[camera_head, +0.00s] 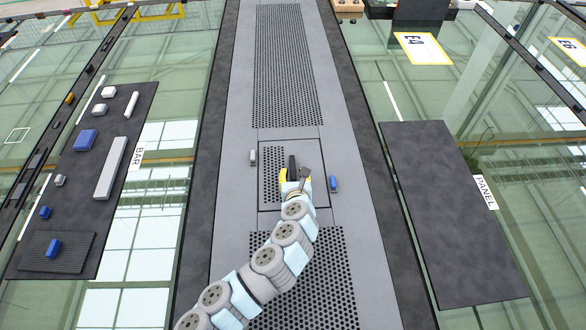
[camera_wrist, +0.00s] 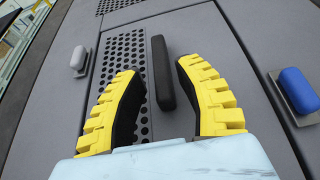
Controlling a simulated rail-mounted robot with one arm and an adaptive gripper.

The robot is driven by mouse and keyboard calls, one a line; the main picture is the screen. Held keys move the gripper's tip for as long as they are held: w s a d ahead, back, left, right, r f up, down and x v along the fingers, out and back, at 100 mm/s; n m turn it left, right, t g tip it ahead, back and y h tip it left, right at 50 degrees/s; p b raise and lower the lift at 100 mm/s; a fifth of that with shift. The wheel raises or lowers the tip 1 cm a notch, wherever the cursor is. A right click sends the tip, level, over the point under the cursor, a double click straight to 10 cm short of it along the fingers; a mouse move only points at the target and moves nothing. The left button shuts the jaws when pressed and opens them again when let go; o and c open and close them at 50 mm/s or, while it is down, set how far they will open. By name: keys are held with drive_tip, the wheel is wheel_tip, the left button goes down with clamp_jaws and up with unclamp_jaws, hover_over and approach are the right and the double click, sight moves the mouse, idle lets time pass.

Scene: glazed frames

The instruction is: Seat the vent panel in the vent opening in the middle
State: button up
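The vent panel (camera_head: 310,160) is a grey plate with a perforated left part and a black bar handle (camera_wrist: 160,74). It lies within the outline of the middle vent opening and looks about level with the grey surface around it. A thin dark seam shows along its edges; I cannot tell how deep it sits. My gripper (camera_wrist: 157,68) is over the panel, its yellow-backed fingers spread on either side of the handle with gaps. In the head view my gripper (camera_head: 295,178) hides part of the panel. A grey latch (camera_head: 253,157) is at the left and a blue latch (camera_head: 333,184) at the right.
Perforated strips lie beyond (camera_head: 285,65) and nearer (camera_head: 325,285). A dark mat (camera_head: 120,130) at left, by the BAR label, holds a grey bar (camera_head: 110,168) and several small blocks. The dark mat (camera_head: 450,220) at right, by the PANEL label, is bare. Glass surrounds the walkway.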

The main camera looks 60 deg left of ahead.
drive_tip(key=shift+p+v, duration=0.3)
drive_tip(key=shift+v, duration=3.8)
